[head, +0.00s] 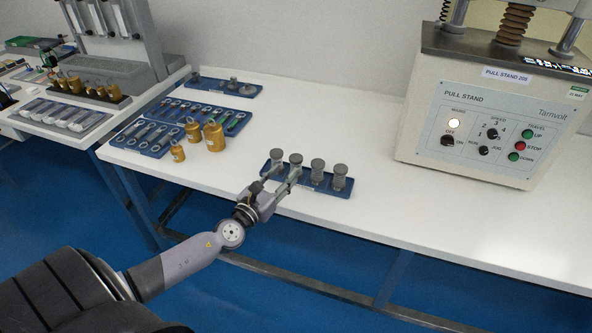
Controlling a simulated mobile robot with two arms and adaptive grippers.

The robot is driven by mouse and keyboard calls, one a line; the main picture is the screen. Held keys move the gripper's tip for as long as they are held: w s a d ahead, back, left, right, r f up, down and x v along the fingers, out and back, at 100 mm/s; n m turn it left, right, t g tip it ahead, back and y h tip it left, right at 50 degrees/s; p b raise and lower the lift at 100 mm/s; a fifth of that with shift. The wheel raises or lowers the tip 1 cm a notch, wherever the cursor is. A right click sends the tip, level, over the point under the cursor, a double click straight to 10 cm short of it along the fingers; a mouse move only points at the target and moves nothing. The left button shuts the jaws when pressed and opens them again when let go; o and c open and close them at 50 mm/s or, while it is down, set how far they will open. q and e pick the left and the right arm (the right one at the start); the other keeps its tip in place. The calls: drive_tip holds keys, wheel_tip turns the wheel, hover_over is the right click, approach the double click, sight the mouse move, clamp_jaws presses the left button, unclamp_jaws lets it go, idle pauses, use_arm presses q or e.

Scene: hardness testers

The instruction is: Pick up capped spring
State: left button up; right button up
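Several grey capped cylinders that look like the capped springs (317,169) stand upright in a row on a small blue tray (322,189) near the front edge of the white table. My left gripper (280,174) reaches in from the lower left over the tray's left end. Its two fingers are spread apart, and its tips are close to the two leftmost cylinders (276,157). I cannot tell whether it touches them. No cylinder is visibly held. The bases of the leftmost cylinders are partly hidden by the fingers. My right gripper is not in view.
A pull stand machine (482,125) stands on the right of the table. Brass weights (214,136) and blue trays of small parts (148,139) lie at the left. Another blue tray (222,86) is at the back. The table middle is clear.

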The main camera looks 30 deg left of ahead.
sight(292, 167)
use_arm(q)
drive_tip(key=w, duration=0.5)
drive_tip(key=shift+f, duration=0.15)
drive_tip(key=shift+s, duration=0.1)
drive_tip(key=shift+c, duration=0.2)
clamp_jaws()
